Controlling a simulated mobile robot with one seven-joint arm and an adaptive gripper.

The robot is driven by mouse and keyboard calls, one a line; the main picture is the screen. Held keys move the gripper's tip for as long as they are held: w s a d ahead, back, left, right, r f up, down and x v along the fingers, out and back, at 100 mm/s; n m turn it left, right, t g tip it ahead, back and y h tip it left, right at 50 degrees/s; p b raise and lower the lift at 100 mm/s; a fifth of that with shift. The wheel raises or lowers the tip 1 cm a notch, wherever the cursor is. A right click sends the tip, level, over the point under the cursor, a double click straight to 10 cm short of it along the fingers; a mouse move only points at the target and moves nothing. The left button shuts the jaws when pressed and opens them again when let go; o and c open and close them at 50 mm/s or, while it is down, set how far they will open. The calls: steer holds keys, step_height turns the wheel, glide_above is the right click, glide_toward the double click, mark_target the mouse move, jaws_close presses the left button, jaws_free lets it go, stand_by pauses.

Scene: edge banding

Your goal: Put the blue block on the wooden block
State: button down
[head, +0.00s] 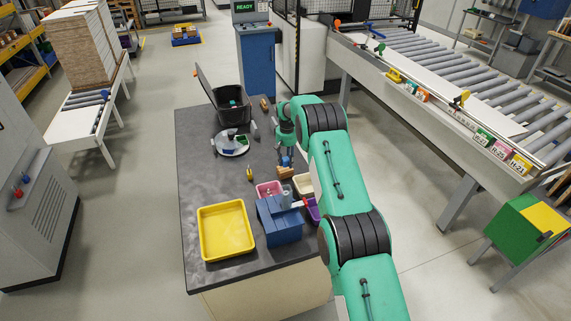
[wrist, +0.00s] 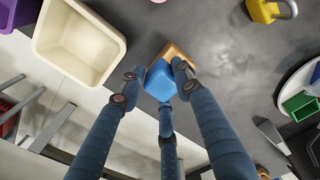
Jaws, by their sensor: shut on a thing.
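My gripper (wrist: 158,84) is shut on the blue block (wrist: 160,79), which sits between its fingertips. The wooden block (wrist: 181,52) shows behind the blue block in the wrist view, partly covered by it and by a finger. In the head view the blue block (head: 286,160) is small beneath my gripper (head: 287,153), with the wooden block (head: 285,172) just below it in the picture. The wooden block rests on the dark worktop. I cannot tell whether the two blocks touch.
A cream bin (wrist: 78,42) stands close beside the blocks. A pink bin (head: 268,189), a blue box (head: 279,225) and a yellow tray (head: 226,230) stand nearer the worktop's front. A yellow padlock (wrist: 263,11) lies apart on the worktop (head: 205,180), whose left part is bare.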

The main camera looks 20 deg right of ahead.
mark_target(285, 163)
steer(key=shift+w+d+f, duration=0.1)
steer(key=shift+w, duration=0.6)
steer(key=shift+w+d+f, duration=0.1)
steer(key=shift+w, duration=0.55)
steer(key=shift+f, duration=1.7)
steer(key=shift+f, duration=0.1)
steer(key=c, duration=1.3)
jaws_free()
steer(key=shift+o, duration=0.2)
step_height(285, 163, up, 12)
